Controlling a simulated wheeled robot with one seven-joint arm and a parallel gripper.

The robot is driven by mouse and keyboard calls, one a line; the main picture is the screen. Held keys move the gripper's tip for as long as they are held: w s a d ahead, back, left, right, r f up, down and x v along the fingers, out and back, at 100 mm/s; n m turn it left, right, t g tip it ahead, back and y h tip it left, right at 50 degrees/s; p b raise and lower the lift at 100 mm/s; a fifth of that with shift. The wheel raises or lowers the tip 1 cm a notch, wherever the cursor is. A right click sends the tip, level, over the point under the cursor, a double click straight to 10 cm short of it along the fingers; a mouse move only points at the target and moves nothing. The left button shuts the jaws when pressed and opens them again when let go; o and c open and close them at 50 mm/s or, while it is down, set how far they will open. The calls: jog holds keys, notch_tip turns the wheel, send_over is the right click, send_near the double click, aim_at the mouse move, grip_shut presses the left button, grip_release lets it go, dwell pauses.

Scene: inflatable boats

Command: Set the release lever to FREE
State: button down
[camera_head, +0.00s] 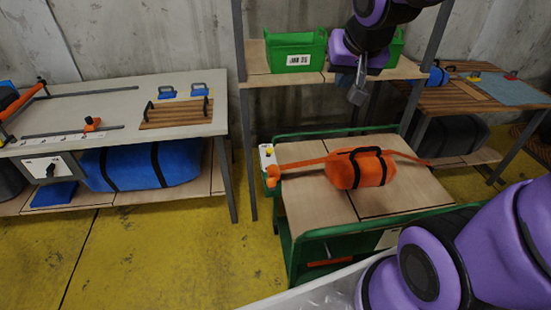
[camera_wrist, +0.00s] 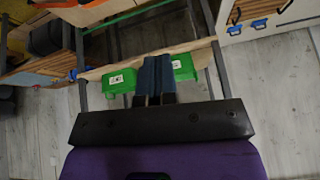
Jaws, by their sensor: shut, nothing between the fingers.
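A green cart (camera_head: 287,235) stands in the middle of the head view with an orange bag (camera_head: 362,170) strapped on its wooden top. At the strap's left end is an orange lever-like part (camera_head: 272,177), beside a small white plate (camera_head: 267,155) with a yellow mark. I cannot read any FREE marking or tell the lever's setting. My gripper (camera_head: 357,96) is shut and empty, pointing down above the back of the cart, in front of the shelf and well apart from the lever. In the wrist view its fingers (camera_wrist: 155,78) are together; the lever is not identifiable there.
A shelf (camera_head: 258,79) with green bins (camera_head: 296,52) stands behind the cart. Another bench (camera_head: 440,97) stands right. Yellow floor (camera_head: 165,250) is clear left of the cart.

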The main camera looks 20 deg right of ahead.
jog(key=w+f+m+y, duration=0.1)
jog(key=w+f+m, duration=0.2)
jog(key=w+f, duration=0.8)
jog(key=m+t+y, duration=0.3)
jog(key=m+t, duration=0.5)
jog(key=m, duration=1.3)
send_near(269, 153)
jog(key=s, duration=0.3)
jog(key=m, duration=0.1)
jog(key=f+m+t, duration=0.1)
jog(key=m+h, duration=0.1)
jog(key=m, duration=0.1)
jog(key=shift+s+d+f, duration=0.2)
jog(key=shift+d, duration=0.15)
jog(key=shift+w, duration=0.1)
jog(key=x, duration=0.9)
jog(key=shift+w+r, duration=0.1)
jog(key=shift+w, duration=0.3)
jog(key=shift+r, duration=0.1)
jog(key=shift+w+d+r, duration=0.1)
jog(key=shift+w+r, duration=0.05)
jog(key=shift+w, duration=0.05)
